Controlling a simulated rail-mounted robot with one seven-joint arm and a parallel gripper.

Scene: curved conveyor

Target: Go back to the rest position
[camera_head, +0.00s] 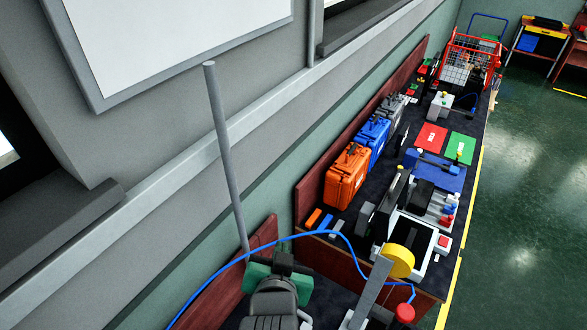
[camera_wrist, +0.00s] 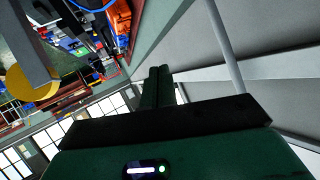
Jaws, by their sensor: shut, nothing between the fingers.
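My gripper (camera_wrist: 160,72) shows in the wrist view with its two dark fingers together and nothing between them. In the head view my gripper (camera_head: 284,258) is at the lower middle, beyond the dark wrist and green housing. It is left of the near end of the long bench and apart from the items on it. The lower part of my arm is cut off by the bottom edge of the head view.
A grey pole (camera_head: 226,155) stands close to my gripper's left. A blue cable (camera_head: 325,233) arcs nearby. A yellow disc (camera_head: 398,262) is to the right. Orange (camera_head: 346,178) and blue (camera_head: 373,138) cases stand on the crowded bench. The green floor (camera_head: 530,200) at right is clear.

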